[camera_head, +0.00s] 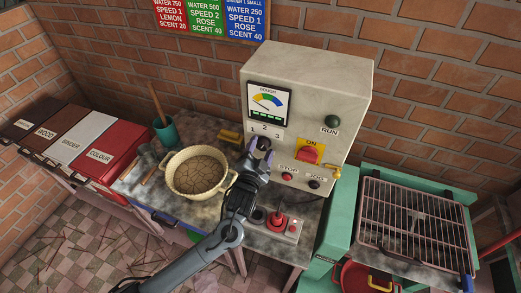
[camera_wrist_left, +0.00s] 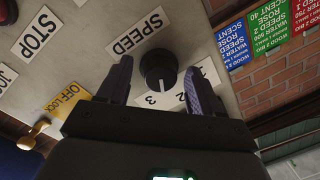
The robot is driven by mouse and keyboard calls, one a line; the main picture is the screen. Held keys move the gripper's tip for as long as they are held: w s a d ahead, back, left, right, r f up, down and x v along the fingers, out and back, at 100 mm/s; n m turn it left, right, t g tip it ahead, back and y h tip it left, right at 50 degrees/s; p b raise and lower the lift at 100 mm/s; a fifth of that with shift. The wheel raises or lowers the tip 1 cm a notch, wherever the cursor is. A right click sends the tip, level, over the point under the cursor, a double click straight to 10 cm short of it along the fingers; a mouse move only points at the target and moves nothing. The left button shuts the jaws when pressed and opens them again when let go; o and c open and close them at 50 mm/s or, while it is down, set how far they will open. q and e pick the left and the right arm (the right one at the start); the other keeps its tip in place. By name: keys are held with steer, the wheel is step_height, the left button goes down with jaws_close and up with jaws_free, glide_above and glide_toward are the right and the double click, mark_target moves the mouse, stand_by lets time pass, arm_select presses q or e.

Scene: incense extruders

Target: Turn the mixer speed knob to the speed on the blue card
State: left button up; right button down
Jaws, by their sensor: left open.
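The black speed knob (camera_wrist_left: 158,68) sits on the mixer's cream control box (camera_head: 315,80), beside a SPEED label (camera_wrist_left: 138,32) and the numerals 1, 2 and 3. A pale mark on the knob points roughly towards the space between 2 and 3. My left gripper (camera_head: 259,152) is open at the panel; in the wrist view its fingers stand on either side of the knob. I cannot tell whether they touch it. The blue card (camera_head: 244,17) on the wall reads SPEED 1 in the head view; it also shows in the left wrist view (camera_wrist_left: 236,46). My right gripper is out of view.
A wire rack (camera_head: 412,225) is at right.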

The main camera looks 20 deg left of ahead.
arm_select(q)
steer(key=shift+c, duration=0.5)
steer(key=c, duration=1)
steer(key=shift+o, duration=0.2)
steer(key=shift+n, duration=0.3)
steer(key=n+p, duration=0.1)
steer(key=n, duration=0.1)
steer(key=shift+n, duration=0.3)
steer(key=n+p, duration=0.2)
steer(key=n, duration=0.1)
steer(key=shift+r+g, duration=0.1)
steer(key=shift+g, duration=0.2)
steer(key=n+h+p, duration=0.1)
steer(key=n, duration=0.4)
steer(key=shift+d+n+p, duration=0.1)
steer(key=shift+n+p, duration=0.45)
steer(key=shift+n, duration=0.55)
